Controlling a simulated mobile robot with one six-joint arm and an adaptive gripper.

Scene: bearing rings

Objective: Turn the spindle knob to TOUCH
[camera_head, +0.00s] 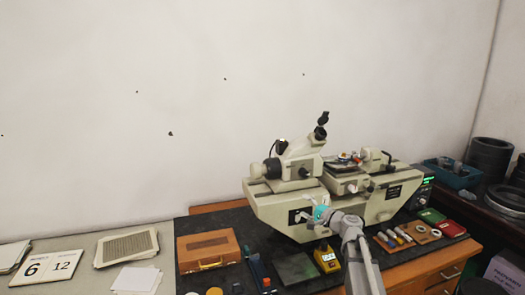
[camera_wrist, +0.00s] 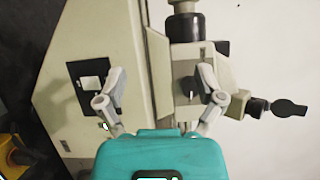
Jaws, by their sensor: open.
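A cream machine (camera_head: 275,208) with an eyepiece stands on the dark bench top. My gripper (camera_head: 312,207) is in front of its front face. In the wrist view the machine (camera_wrist: 110,35) appears turned on its side. My gripper (camera_wrist: 162,70) is open, its two grey fingers spread, with nothing between them but the machine's face beyond. A small dark knob (camera_wrist: 190,87) is near the right finger. A black panel with a pale square (camera_wrist: 91,83) is beside the left finger. I cannot read any TOUCH marking or tell which part is the spindle knob.
A yellow box (camera_head: 326,260) stands at the bench front, below the machine. A wooden case (camera_head: 208,250) is to the left. A wooden tray with several small cylinders (camera_head: 412,232) and a red box (camera_head: 451,228) are to the right. Dark rings (camera_head: 488,158) stand at far right.

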